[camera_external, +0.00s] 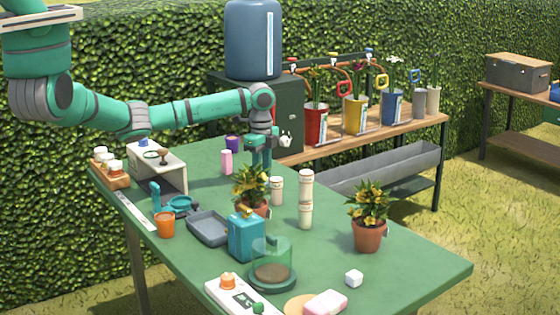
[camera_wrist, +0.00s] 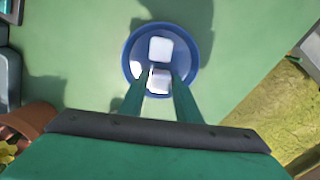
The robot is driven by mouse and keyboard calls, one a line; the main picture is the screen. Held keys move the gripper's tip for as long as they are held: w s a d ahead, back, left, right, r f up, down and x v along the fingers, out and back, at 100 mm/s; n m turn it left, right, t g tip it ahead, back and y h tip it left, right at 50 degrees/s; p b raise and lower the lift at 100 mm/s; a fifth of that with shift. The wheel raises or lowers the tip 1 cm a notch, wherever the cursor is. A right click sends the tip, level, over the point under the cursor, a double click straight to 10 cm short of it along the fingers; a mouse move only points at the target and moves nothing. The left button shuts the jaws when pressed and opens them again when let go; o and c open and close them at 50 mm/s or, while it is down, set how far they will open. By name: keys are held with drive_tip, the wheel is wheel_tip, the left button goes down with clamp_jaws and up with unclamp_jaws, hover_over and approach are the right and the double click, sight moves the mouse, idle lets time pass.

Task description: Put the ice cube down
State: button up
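In the wrist view my gripper (camera_wrist: 159,78) points down over a round blue bowl (camera_wrist: 129,52). One pale, glassy ice cube (camera_wrist: 159,83) is between the two green fingers, with little or no gap on either side. A second white cube (camera_wrist: 160,48) is in the bowl just beyond the fingertips. How far the held cube is from the bowl's bottom I cannot tell. In the external view my gripper (camera_external: 261,160) is low over the far side of the green table, behind a potted plant (camera_external: 250,186). The bowl is hidden there.
A pink bottle (camera_external: 227,162) and a purple cup (camera_external: 232,143) stand left of my gripper. The table's right side (camera_external: 425,262) is clear.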

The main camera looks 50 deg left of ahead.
drive_tip(key=shift+r, duration=0.1)
wheel_tip(320, 180, up, 12)
idle(0.5)
idle(0.5)
